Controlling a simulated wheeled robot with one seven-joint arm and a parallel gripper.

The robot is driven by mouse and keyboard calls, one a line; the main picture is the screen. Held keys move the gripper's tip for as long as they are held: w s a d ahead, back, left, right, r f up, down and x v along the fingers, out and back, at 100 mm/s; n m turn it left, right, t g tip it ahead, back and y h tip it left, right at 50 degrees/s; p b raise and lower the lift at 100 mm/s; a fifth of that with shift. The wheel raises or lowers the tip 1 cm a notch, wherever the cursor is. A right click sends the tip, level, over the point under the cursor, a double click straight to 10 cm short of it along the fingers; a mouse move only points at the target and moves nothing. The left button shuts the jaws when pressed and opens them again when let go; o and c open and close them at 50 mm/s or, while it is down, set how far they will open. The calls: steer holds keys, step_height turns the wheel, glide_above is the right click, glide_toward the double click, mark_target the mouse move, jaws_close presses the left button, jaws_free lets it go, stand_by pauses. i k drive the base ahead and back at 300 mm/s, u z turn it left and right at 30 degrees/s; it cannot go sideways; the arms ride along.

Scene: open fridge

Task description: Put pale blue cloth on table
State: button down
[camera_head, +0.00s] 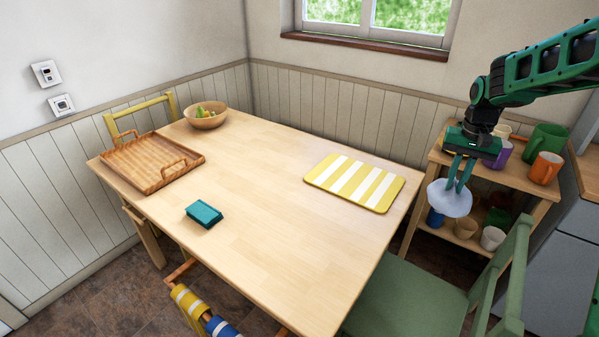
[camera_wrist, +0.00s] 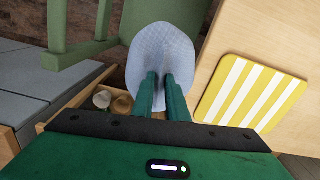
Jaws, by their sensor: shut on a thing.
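The pale blue cloth (camera_head: 450,199) hangs from my gripper (camera_head: 460,179), which is shut on it. In the head view they are in the air at the right, beyond the table's right edge and in front of the shelf. In the wrist view the cloth (camera_wrist: 152,52) is bunched between the two green fingertips (camera_wrist: 163,80) and spreads out beyond them. The wooden table (camera_head: 262,200) fills the middle of the head view, left of my gripper. Its edge also shows to the right of the cloth in the wrist view (camera_wrist: 212,50).
The table's middle is clear. A shelf with several cups (camera_head: 546,168) and a green chair (camera_head: 410,292) stand at the right.

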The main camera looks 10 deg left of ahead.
mark_target(291, 253)
steer(key=u, duration=1.45)
steer(key=k, duration=0.2)
steer(key=z, duration=0.45)
